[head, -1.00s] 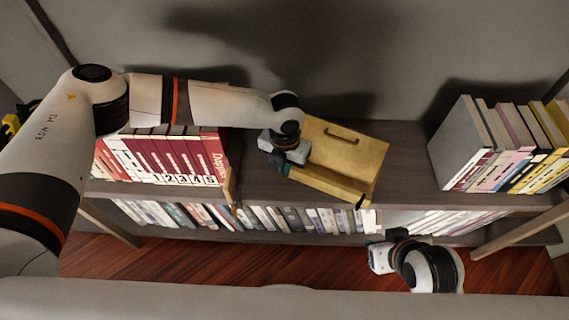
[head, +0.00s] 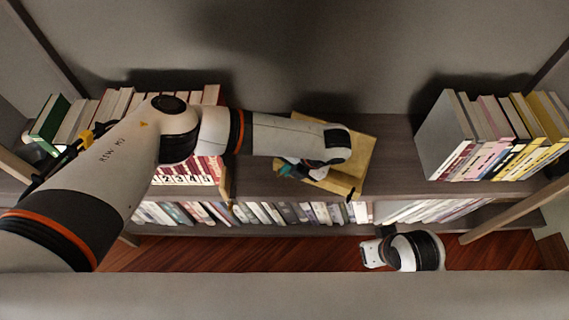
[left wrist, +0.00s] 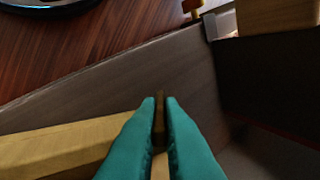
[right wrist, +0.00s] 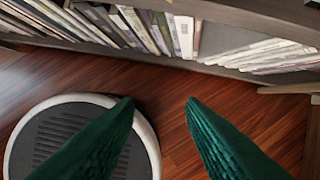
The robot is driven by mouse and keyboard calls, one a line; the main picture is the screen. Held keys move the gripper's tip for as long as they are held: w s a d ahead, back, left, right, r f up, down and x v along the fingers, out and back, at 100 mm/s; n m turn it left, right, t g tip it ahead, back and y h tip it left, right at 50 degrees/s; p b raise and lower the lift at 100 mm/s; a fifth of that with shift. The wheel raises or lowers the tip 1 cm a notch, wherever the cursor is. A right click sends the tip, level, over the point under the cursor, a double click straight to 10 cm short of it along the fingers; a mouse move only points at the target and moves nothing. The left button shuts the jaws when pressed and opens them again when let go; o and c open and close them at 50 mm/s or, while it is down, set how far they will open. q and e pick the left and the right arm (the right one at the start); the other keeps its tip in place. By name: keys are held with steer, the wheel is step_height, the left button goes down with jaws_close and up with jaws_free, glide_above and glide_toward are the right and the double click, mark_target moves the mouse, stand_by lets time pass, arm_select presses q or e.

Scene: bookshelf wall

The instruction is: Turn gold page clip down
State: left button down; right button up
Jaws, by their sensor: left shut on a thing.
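A gold wooden book stand (head: 357,155) with a flat panel and a front ledge rests on the shelf top, partly hidden by my left arm. A small dark tip (head: 351,196) sticks out at the ledge's right end. My left gripper (head: 288,170) is at the stand's left side. In the left wrist view its teal fingers (left wrist: 160,103) are nearly together on a thin brownish piece, seemingly the gold page clip (left wrist: 160,122), mostly hidden between them. The ledge (left wrist: 55,147) shows beside the fingers. My right gripper (right wrist: 160,103) is open and empty above the floor.
Red numbered books (head: 200,170) stand left of the stand, and pale and yellow books (head: 495,140) stand at the right. A lower shelf (head: 290,228) holds more books. The shelf top right of the stand (head: 400,160) is bare.

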arm_select(q)
steer(key=shift+s+d+f+y, duration=0.1)
steer(key=shift+d+f+y, duration=0.15)
steer(key=shift+y, duration=0.15)
arm_select(e)
steer(key=shift+s+r, duration=0.25)
steer(key=shift+r, duration=0.4)
arm_select(q)
steer(key=c, duration=1.6)
jaws_free()
steer(key=shift+o, duration=0.2)
steer(key=shift+r, duration=0.1)
